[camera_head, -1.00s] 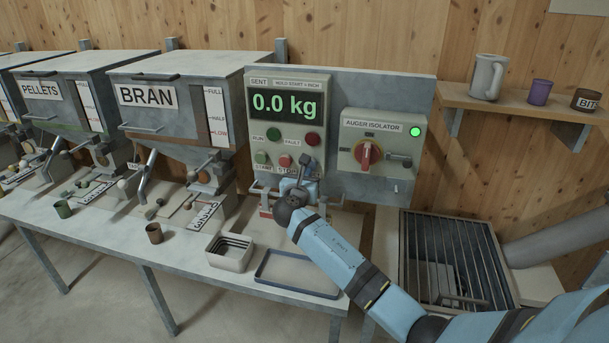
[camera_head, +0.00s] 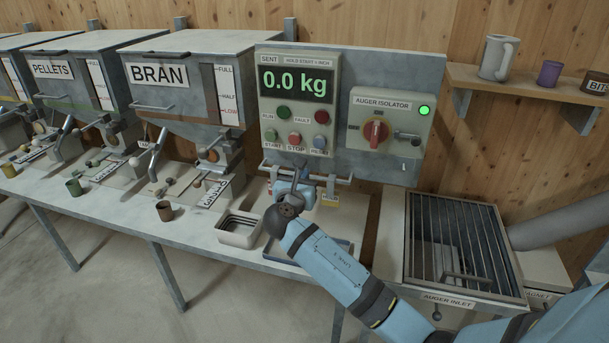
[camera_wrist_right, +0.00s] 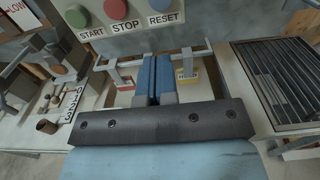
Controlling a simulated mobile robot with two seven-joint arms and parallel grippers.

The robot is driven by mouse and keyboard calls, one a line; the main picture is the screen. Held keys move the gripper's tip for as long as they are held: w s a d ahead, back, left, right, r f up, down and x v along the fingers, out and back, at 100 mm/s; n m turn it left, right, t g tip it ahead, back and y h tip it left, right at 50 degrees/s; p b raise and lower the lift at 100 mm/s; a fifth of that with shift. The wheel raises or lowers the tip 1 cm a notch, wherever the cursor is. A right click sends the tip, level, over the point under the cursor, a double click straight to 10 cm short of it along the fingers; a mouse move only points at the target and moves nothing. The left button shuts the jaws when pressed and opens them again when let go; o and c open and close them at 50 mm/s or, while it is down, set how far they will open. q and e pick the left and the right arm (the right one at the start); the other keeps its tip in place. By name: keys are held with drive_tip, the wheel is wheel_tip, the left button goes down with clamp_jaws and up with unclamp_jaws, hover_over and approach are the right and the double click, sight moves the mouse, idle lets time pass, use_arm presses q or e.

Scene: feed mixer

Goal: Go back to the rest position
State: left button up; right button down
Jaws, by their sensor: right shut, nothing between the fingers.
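My right gripper (camera_head: 296,190) is in front of the grey panel, below the control box (camera_head: 297,105) with its START, STOP and RESET buttons. In the right wrist view its two blue fingers (camera_wrist_right: 158,80) are pressed together with nothing between them. The fingertips are below the buttons and apart from them. The display on the box reads 0.0 kg. My right arm (camera_head: 340,270) reaches in from the lower right. My left gripper is not in any view.
The bench (camera_head: 130,222) holds a white tray (camera_head: 239,229), a blue-rimmed tray (camera_head: 275,256) partly behind my arm, and small brown cups. The BRAN hopper (camera_head: 165,90) stands left. The grated auger inlet (camera_head: 460,245) is right. A shelf (camera_head: 530,80) with mugs is upper right.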

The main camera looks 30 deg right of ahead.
idle(0.3)
drive_tip(key=s+a+f+m+y+p, duration=0.1)
drive_tip(key=s+a+f+m+y, duration=0.4)
drive_tip(key=f, duration=0.5)
drive_tip(key=s+a+f+m+y+p, duration=0.1)
drive_tip(key=s+a+f+m+y, duration=0.1)
drive_tip(key=s+a+f+y, duration=0.45)
drive_tip(key=s+a+f+m+y, duration=0.2)
drive_tip(key=s+a+f+m, duration=0.1)
drive_tip(key=s+m, duration=0.5)
drive_tip(key=s+a+f+m+y+p, duration=0.1)
drive_tip(key=s+a+f+m+y, duration=0.2)
drive_tip(key=s+m, duration=0.5)
drive_tip(key=s+a+f, duration=0.1)
drive_tip(key=s+f, duration=0.1)
drive_tip(key=s, duration=0.3)
drive_tip(key=shift+s+f+g, duration=0.15)
drive_tip(key=shift+s+g, duration=0.1)
drive_tip(key=shift+g, duration=0.15)
